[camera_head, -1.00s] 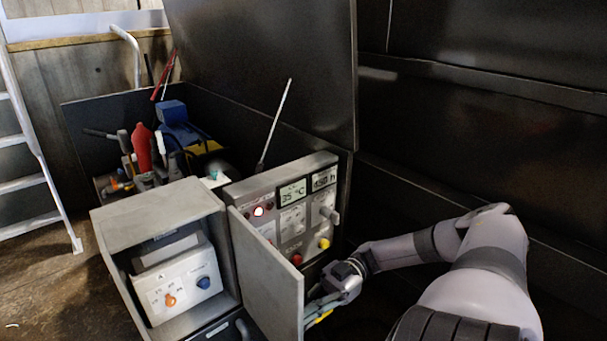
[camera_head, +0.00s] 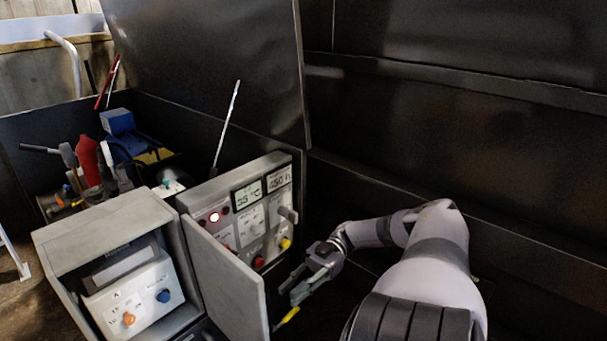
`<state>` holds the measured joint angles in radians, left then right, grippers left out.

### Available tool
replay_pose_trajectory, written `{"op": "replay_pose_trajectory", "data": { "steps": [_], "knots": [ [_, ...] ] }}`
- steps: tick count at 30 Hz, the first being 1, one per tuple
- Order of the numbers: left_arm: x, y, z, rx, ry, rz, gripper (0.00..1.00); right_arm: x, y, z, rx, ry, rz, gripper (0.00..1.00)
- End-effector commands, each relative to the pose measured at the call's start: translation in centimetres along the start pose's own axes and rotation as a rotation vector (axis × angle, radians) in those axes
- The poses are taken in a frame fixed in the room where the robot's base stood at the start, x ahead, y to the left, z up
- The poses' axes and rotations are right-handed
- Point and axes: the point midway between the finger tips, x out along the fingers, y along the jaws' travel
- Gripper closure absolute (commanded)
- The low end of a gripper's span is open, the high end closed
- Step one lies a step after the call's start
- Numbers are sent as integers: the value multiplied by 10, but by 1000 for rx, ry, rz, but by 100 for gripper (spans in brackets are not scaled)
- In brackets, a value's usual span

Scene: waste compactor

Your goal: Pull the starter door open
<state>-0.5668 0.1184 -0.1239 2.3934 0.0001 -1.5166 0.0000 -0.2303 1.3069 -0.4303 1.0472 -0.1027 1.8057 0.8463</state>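The starter box (camera_head: 98,232) is a grey metal housing at lower left. Its starter door (camera_head: 222,280) stands wide open, swung out to the right of the box. Inside is a white unit (camera_head: 138,308) with an orange knob (camera_head: 129,319) and a blue knob (camera_head: 163,296). My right gripper (camera_head: 293,287) is to the right of the door, behind its free edge in the picture. Its fingers look parted and empty, with a gap to the door. My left gripper is not in view.
A control panel (camera_head: 232,212) with displays, a lit red lamp and a yellow button stands behind the door. Tools lie in the dark bin (camera_head: 30,130) behind. Dark walls (camera_head: 450,130) bound the right.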

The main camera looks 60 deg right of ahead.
Motion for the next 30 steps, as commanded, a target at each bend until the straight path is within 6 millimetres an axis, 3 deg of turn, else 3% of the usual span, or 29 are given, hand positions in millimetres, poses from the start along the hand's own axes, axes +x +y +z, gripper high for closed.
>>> {"op": "replay_pose_trajectory", "data": {
  "steps": [3, 9, 30],
  "knots": [
    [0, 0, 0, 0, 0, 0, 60, -19, 1, 0, -2, 1, 4, 82],
    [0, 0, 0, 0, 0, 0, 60, -36, 1, 0, -2, 1, 2, 82],
    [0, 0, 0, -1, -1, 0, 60, -40, 0, 0, 1, 1, 0, 82]
  ]
}}
